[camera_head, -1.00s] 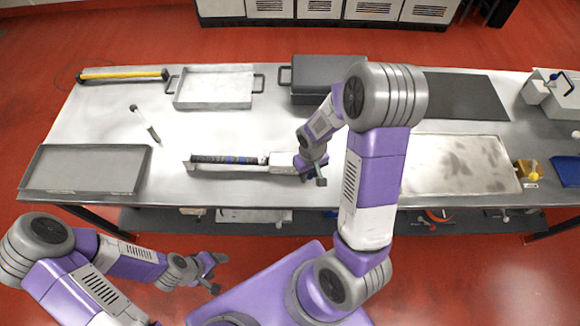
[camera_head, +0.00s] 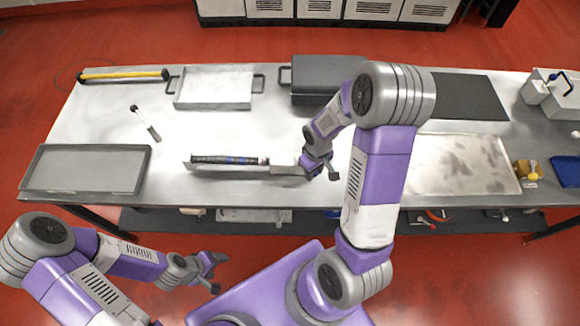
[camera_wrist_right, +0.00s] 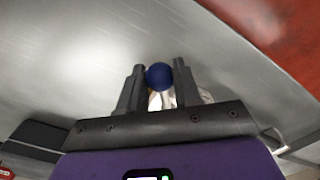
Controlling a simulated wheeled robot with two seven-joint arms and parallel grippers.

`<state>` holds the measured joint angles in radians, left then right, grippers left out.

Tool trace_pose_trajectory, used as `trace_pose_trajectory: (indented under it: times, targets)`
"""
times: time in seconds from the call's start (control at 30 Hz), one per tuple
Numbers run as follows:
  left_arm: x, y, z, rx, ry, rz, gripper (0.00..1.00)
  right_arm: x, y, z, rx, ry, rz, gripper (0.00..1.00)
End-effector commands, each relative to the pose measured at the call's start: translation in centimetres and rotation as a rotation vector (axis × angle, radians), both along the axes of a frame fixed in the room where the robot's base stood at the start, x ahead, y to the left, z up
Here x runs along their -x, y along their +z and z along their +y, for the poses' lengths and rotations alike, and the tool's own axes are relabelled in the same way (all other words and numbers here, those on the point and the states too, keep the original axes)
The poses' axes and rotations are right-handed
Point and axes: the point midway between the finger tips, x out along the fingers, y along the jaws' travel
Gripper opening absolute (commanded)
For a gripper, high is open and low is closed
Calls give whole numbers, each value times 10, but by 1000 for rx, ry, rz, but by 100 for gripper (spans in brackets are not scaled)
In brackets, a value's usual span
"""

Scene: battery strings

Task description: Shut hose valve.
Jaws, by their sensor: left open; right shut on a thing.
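My right gripper (camera_head: 321,173) is low over the bench at the right end of a long narrow cradle (camera_head: 285,172). In the right wrist view its fingers (camera_wrist_right: 159,80) are shut on a round blue knob (camera_wrist_right: 159,75). Pale parts show below the knob there; the gripper body hides most of them. A dark rod with blue bands (camera_head: 225,160) lies in the cradle. My left gripper (camera_head: 216,273) is open and empty, in front of the bench at the left. I cannot tell which fitting is the hose valve.
A grey tray (camera_head: 88,148) is at front left. A handled tray (camera_head: 214,72), a dark case (camera_head: 318,70) and a yellow bar (camera_head: 122,75) stand behind. A brass block with a yellow knob (camera_head: 533,176) is at the right. The steel between the trays is mostly clear.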

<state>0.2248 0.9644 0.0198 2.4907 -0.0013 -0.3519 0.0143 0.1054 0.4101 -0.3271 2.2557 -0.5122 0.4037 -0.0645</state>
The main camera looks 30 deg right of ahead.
Motion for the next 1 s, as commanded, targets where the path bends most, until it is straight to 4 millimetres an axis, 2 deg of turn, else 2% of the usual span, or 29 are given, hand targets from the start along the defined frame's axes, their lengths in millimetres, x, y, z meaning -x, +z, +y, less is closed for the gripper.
trace_pose_trajectory:
  times: [0.5,1.0]
  targets:
    - [0,8,0,0,0,0,66,-3,0,-16,0,196,1,1]
    - [0,9,0,0,0,0,66,-4,0,-19,0,232,1,1]
